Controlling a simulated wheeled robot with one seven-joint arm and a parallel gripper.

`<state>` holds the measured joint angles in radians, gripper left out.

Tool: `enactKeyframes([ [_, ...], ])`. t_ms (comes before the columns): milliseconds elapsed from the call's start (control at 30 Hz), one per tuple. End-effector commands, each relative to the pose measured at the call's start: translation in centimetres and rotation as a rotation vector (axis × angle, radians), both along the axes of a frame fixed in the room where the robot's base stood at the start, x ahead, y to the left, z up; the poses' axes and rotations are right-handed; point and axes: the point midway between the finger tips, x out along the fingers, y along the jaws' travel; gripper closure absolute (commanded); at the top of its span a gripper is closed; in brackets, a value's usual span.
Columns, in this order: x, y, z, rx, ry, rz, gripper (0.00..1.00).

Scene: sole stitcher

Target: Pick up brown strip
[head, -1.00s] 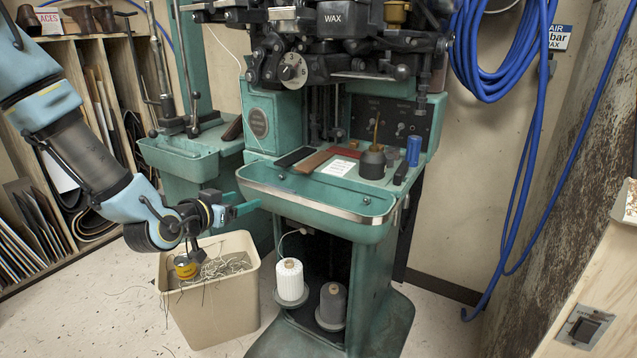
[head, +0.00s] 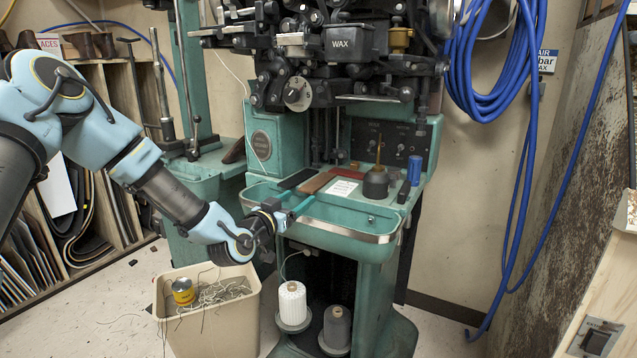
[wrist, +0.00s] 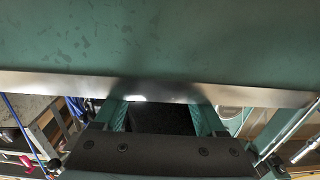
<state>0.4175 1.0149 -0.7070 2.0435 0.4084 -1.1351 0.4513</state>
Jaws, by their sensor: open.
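The brown strip (head: 316,183) lies flat on the green machine's shelf, between a black strip (head: 297,178) and a white card (head: 342,188). My gripper (head: 297,203) is at the left front of the shelf's green tray, short of the brown strip and apart from it. Its teal fingers are open and empty. In the wrist view my gripper (wrist: 160,108) shows two spread fingers below the tray's metal front edge (wrist: 60,84). The brown strip is not visible in the wrist view.
A red strip (head: 341,171), a dark oil can (head: 376,183) and a blue cylinder (head: 414,169) stand or lie further right. The tray's rim (head: 350,235) runs along the front. A beige bin (head: 210,325) is below left. Machine heads (head: 350,45) overhang the shelf.

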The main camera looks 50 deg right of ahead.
Motion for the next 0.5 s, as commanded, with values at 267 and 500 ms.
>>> enactKeyframes([
  [267, 0.9, -3.0, 0.1, 0.0, 0.0, 0.0, 0.28],
  [500, 0.9, -3.0, 0.0, 0.0, 0.0, 0.0, 0.29],
])
